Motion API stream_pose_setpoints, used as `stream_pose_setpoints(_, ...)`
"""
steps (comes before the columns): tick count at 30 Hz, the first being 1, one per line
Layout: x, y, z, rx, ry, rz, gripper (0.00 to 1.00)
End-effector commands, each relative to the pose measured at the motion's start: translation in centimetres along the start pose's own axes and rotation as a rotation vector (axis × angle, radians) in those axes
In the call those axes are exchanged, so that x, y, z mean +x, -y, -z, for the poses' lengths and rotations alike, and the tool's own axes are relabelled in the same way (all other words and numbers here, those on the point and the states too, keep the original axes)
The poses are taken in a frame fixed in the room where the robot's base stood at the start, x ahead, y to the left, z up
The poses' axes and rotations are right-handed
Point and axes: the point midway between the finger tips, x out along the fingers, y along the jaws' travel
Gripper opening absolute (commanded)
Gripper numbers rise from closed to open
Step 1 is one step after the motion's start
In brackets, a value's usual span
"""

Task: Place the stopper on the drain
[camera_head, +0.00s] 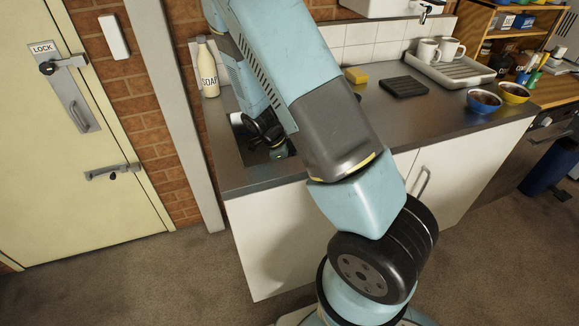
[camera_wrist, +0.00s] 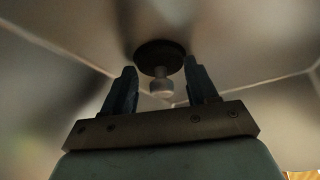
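In the wrist view, a round dark disc (camera_wrist: 158,56) with a pale grey knob (camera_wrist: 161,86) lies on the sink floor (camera_wrist: 240,60). The knob looks like the stopper's; I cannot tell whether the disc is the stopper's plate or the drain. My gripper (camera_wrist: 162,82) is open, with one blue finger on each side of the knob and gaps between. In the head view, my arm reaches down into the sink (camera_head: 227,150) at the counter's left end. It hides most of the basin, the stopper and the drain.
A white soap bottle (camera_head: 207,70) stands behind the sink on the metal counter (camera_head: 330,125). A yellow sponge (camera_head: 355,75), a black ribbed mat (camera_head: 403,87), a drying tray (camera_head: 455,72) with white mugs, and two bowls (camera_head: 483,101) (camera_head: 514,93) are to the right. The sink walls surround my gripper.

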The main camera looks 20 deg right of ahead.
Motion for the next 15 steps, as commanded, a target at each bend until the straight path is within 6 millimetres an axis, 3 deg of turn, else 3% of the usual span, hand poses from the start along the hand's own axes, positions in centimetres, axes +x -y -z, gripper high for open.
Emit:
stream_pose_setpoints(3,0.15,0.11,-0.06,0.000,0.001,0.002,0.79)
stream_pose_setpoints(15,-0.08,0.28,0.10,0.000,0.003,0.004,0.79)
